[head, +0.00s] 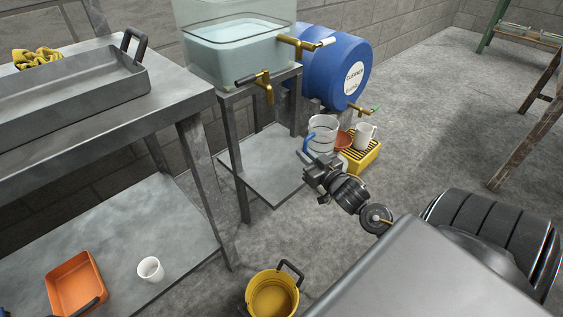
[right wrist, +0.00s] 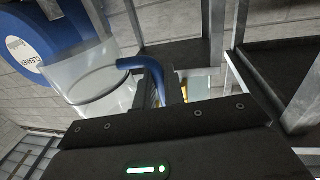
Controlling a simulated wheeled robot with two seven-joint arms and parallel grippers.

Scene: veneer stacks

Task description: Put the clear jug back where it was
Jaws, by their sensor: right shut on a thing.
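The clear jug (head: 324,127) has a blue handle and shows upright by the left end of a yellow crate-like stand with a dark slatted top (head: 361,158). My right gripper (head: 309,160) is shut on the jug's handle. In the right wrist view, the jug's clear wall (right wrist: 82,78) fills the upper left and the blue handle (right wrist: 136,63) runs between the fingers (right wrist: 160,85). The gripper hides part of the jug's base, so I cannot tell whether it rests on anything. My left gripper is out of view.
A white jug (head: 365,134) and a terracotta bowl (head: 344,140) are on the yellow stand, below the blue cleaner barrel's tap (head: 358,106). A clear tank (head: 235,50) with brass taps stands on a metal stand at left. A yellow bucket (head: 272,296) is on the floor.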

